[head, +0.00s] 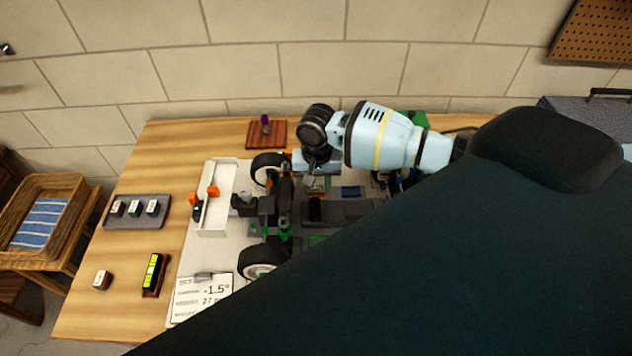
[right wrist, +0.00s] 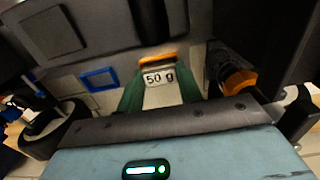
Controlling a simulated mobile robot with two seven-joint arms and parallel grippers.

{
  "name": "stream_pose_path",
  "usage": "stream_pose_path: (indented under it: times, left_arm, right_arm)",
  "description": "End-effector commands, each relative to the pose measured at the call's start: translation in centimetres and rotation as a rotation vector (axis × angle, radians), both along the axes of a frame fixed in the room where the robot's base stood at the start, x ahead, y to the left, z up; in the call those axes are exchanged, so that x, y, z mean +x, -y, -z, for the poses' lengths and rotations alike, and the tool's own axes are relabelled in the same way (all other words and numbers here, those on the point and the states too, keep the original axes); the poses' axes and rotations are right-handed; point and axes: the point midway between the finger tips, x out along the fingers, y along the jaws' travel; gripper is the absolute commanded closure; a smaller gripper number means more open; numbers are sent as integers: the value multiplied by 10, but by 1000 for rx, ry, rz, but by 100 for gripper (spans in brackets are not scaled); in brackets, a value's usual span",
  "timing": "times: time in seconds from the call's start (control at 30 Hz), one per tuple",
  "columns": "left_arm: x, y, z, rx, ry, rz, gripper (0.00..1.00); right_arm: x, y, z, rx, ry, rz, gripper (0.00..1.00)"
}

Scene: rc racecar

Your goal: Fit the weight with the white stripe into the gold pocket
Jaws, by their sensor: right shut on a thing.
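My right gripper (right wrist: 160,95) is shut on a grey weight (right wrist: 158,77) marked "50 g", held between its green finger pads in the right wrist view. A white stripe on this weight cannot be made out. An orange-gold strip (right wrist: 165,61) shows right at its far edge, perhaps part of the gold pocket; whether they touch, I cannot tell. In the head view the right gripper (head: 312,178) points down over the car chassis (head: 345,212), its fingertips and the weight mostly hidden. My left gripper is not in view.
A blue-rimmed pocket (head: 351,191) lies right of the gripper; it also shows in the right wrist view (right wrist: 99,78). A white tray (head: 215,228), a dark rack (head: 120,222) of small weights, a loose weight (head: 102,280) and a yellow-green level (head: 153,272) are at the left.

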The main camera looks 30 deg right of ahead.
Motion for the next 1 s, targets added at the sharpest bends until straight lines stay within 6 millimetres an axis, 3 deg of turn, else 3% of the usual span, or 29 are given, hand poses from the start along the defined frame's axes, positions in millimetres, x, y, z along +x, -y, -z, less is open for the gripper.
stream_pose_path:
  times: [0.17,0.2,0.37,0.73,1.0]
  left_arm:
    - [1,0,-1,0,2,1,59]
    - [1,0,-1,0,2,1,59]
    - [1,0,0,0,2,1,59]
    - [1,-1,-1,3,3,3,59]
    - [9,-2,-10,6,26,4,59]
  right_arm:
    - [0,0,0,0,1,0,90]
    - [0,0,1,0,1,0,62]
    - [0,0,0,0,1,0,43]
    - [1,0,-6,2,3,0,43]
    - [2,0,-54,1,10,-1,43]
